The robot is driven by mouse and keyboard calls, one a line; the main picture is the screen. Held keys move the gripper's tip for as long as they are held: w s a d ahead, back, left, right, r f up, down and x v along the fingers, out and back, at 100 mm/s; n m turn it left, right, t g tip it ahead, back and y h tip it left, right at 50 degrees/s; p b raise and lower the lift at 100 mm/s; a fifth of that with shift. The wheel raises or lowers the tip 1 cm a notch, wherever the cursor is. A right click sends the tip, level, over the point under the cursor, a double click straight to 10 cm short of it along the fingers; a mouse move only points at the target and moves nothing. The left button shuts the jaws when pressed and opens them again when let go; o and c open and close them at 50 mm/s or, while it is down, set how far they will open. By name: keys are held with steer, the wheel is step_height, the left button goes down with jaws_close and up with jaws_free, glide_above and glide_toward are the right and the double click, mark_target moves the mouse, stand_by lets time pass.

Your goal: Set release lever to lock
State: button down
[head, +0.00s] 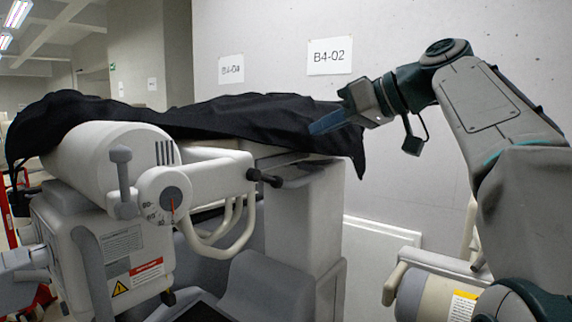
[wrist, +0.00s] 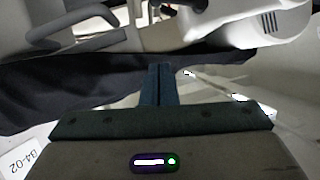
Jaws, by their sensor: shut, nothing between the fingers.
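My gripper (head: 322,124) is shut and empty, its blue fingers in front of the black cover at the upper right of the cart. In the wrist view the closed fingertips (wrist: 158,72) point at the dark cover. The cart's white body carries a grey upright lever with a knob (head: 122,172) on its near end. A black-knobbed handle (head: 264,178) sticks out to the right. No label tells which is the release lever. My gripper is apart from all of these.
The black cover (head: 220,112) drapes over the cart's top and hangs down at its right end. A curved grey handle (head: 92,270) stands at the front. Another white unit (head: 428,288) stands at lower right. The wall (head: 262,30) is behind.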

steer(key=p, duration=0.2)
glide_above(266, 179)
steer(key=w+d, duration=0.3)
steer(key=w, duration=0.1)
step_height(266, 179, down, 4)
steer(key=r, duration=0.1)
steer(key=f, duration=0.3)
steer(key=s+f, duration=0.1)
steer(key=shift+s+d+f+b, duration=0.1)
steer(key=shift+d+f+b, duration=0.15)
steer(key=shift+d+b, duration=0.1)
steer(key=shift+f, duration=0.25)
